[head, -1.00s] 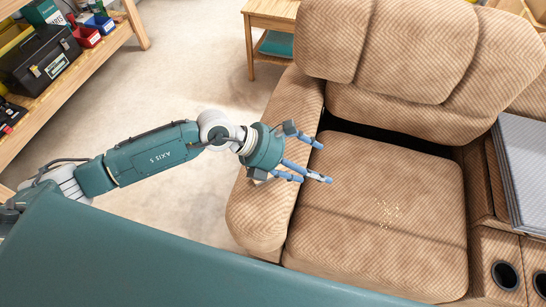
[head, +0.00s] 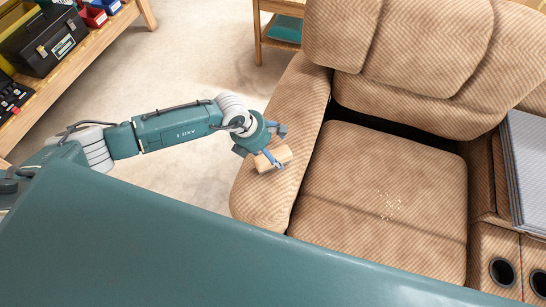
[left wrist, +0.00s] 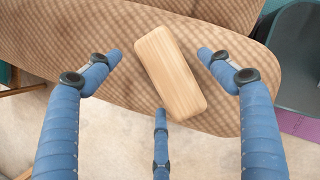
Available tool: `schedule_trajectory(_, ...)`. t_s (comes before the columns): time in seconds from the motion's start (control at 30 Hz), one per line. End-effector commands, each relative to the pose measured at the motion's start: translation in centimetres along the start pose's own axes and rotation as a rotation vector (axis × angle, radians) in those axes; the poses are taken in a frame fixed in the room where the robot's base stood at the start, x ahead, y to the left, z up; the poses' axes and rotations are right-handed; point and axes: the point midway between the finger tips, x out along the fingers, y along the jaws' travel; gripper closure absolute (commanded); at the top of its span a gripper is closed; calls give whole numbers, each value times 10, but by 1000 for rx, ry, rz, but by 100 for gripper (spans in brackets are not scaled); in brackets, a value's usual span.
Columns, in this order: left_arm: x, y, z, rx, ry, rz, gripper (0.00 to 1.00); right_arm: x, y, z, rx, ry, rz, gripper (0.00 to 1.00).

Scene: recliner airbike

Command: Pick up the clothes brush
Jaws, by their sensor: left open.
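The clothes brush (head: 275,158) shows as a pale wooden block on the recliner's left armrest, partly hidden by my gripper in the head view. In the left wrist view its plain wooden back (left wrist: 170,72) lies slightly tilted on the tan fabric; no bristles show. My left gripper (head: 272,150) is over the armrest, right at the brush. In the left wrist view its blue fingers (left wrist: 160,75) are open, two to the left and right of the brush and one below it. They appear apart from the brush. My right gripper is not in view.
The tan recliner seat (head: 385,190) has crumbs on it. A shelf with a black toolbox (head: 42,45) stands at upper left. Open floor (head: 190,70) lies between.

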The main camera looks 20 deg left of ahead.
Motion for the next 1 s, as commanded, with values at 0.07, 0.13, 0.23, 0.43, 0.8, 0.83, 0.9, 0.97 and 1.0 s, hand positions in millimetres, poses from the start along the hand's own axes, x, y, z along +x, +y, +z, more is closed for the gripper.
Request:
schedule_trajectory(0.07,11,-1,0,-2,0,-2,20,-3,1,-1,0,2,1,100)
schedule_trajectory(0.13,19,-1,0,-1,0,-2,20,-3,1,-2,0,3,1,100)
schedule_trajectory(0.23,24,0,0,0,-1,-1,20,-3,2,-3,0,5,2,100)
schedule_trajectory(0.43,25,0,0,0,-2,-1,20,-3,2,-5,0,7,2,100)
schedule_trajectory(0.8,26,0,0,0,-2,-2,34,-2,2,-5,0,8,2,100)
schedule_trajectory(0.83,26,0,0,0,-2,-2,40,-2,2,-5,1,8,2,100)
schedule_trajectory(0.9,26,-1,0,0,-3,-2,54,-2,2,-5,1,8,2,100)
schedule_trajectory(0.97,26,-1,0,0,-2,-2,65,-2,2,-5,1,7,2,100)
schedule_trajectory(1.0,26,-1,0,0,-2,-2,66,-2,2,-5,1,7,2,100)
